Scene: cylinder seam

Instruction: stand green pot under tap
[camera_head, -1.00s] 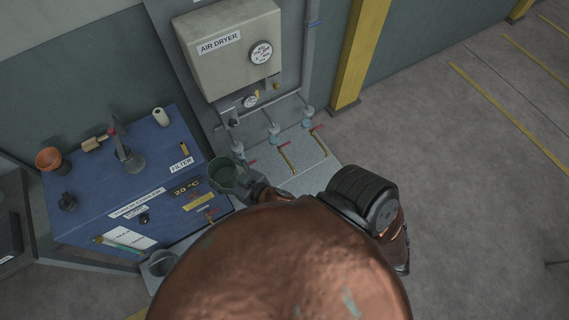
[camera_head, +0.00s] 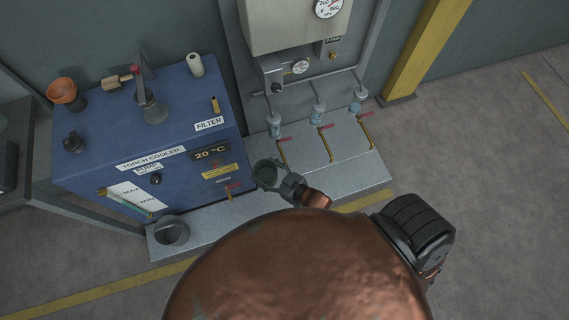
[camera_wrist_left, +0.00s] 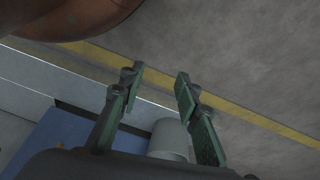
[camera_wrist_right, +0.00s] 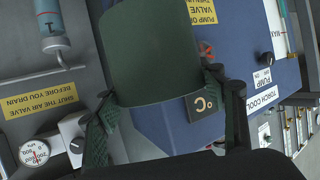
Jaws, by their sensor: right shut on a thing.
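The dark green pot (camera_head: 266,173) is held in my right gripper (camera_head: 288,187), right of the blue torch cooler's front. It fills the top middle of the right wrist view (camera_wrist_right: 150,60), between the two fingers. A red-handled tap (camera_head: 229,190) is low on the cooler's front, left of the pot. Three more red-handled taps, one of them here (camera_head: 283,148), stand on the grey ledge under the air dryer. The pot is apart from the cooler's tap in the head view. My left gripper (camera_wrist_left: 160,75) is open and empty; the head view does not show it.
A grey pot (camera_head: 170,232) stands on the ledge's left end, also in the left wrist view (camera_wrist_left: 170,138). A yellow column (camera_head: 425,50) stands right. Right floor is clear.

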